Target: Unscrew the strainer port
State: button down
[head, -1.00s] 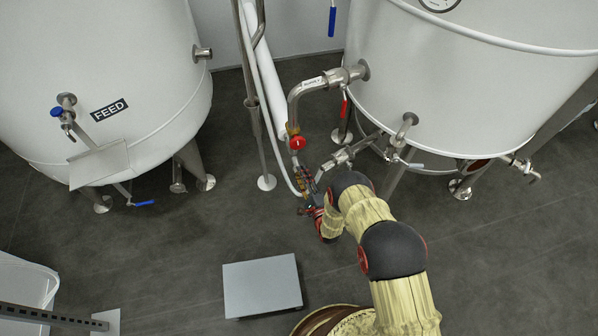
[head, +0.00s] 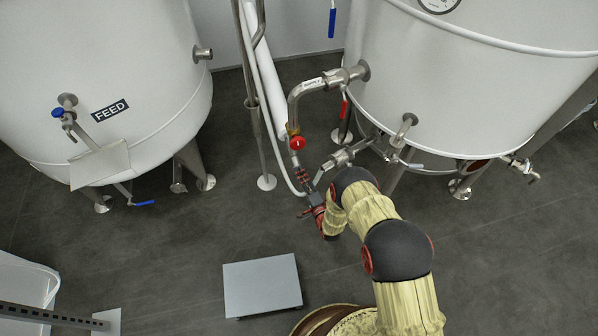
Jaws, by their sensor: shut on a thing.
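The strainer port sits on the thin steel and brass pipe run below the red round knob (head: 298,143), between the two tanks. It is small and mostly hidden behind my fingers. My gripper (head: 304,180) is at that spot, with its dark and red fingers shut on the strainer port. My arm reaches up to it from the lower right. Whether the port's thread is loose cannot be told at this size.
The FEED tank (head: 110,75) stands at left, another white tank (head: 470,90) at right. A curved steel pipe (head: 293,100) and a valve with a red handle (head: 344,105) are close above my gripper.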

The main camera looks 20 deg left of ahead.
jog(key=n+h, duration=0.1)
jog(key=n, duration=0.3)
jog(key=shift+n, duration=0.4)
jog(key=n+h, duration=0.1)
jog(key=n, duration=0.3)
jog(key=shift+s+a+r, duration=0.1)
dwell(0.4)
jog(key=shift+n, duration=0.3)
jog(key=n+h, duration=0.1)
jog(key=n, duration=0.3)
jog(key=shift+a+h, duration=0.1)
jog(key=shift+h, duration=0.2)
